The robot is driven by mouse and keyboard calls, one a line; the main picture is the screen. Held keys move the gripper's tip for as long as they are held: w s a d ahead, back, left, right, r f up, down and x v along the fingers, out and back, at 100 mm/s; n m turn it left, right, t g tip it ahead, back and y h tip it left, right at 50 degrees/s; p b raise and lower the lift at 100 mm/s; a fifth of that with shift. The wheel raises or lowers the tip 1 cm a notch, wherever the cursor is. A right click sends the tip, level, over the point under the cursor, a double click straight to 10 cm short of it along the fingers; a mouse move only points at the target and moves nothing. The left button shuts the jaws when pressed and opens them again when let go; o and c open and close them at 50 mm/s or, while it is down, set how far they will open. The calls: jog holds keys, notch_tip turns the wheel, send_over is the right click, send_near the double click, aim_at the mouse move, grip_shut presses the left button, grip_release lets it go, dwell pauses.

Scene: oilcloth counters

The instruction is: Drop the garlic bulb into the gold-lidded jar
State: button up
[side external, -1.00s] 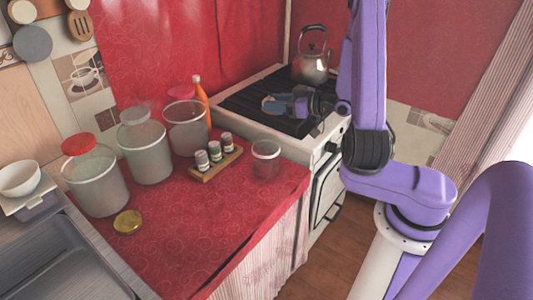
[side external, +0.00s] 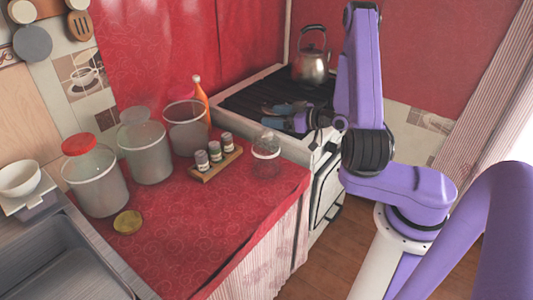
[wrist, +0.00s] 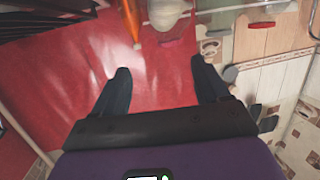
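A pale, whitish shape that looks like the garlic bulb (side external: 267,141) is at the mouth of a small clear open jar (side external: 266,167) near the counter's right corner. I cannot tell whether it is falling or resting on the rim. A round gold lid (side external: 127,222) lies apart on the counter at the left front. My gripper (side external: 274,114) appears above and slightly right of the jar, with the stove behind it. In the wrist view my gripper (wrist: 160,69) has its fingers wide apart with nothing between them.
Large jars with a red lid (side external: 78,144), a pale lid and a pink lid stand along the back of the counter, with an orange bottle (side external: 202,97). A wooden rack (side external: 216,164) of small jars is left of the open jar. A kettle (side external: 311,66) stands on the stove.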

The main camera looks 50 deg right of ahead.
jog(key=v, duration=1.7)
jog(key=shift+s+r, duration=0.2)
jog(key=shift+w+d, duration=0.1)
